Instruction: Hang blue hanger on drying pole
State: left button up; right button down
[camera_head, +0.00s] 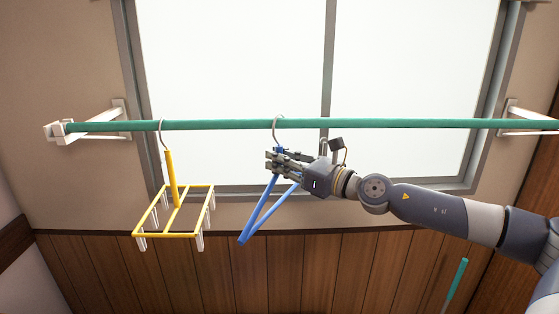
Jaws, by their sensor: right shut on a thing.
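The blue hanger (262,213) hangs tilted below the green drying pole (400,123). My right gripper (275,161) comes in from the right and is shut on the blue hanger near its neck. The hanger's metal hook reaches up to the pole and overlaps it in the picture; whether it bears on the pole I cannot tell. My fingers hide the neck and part of the upper arms of the hanger. My left gripper is not in view.
A yellow rack hanger (173,212) with white clips hangs from the pole to the left. White brackets (118,113) hold the pole at both ends. A window (240,60) is behind it. A green stick (455,280) stands at the lower right. The pole between the two hangers is clear.

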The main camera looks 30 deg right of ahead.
jog(key=c, duration=1.5)
grip_release()
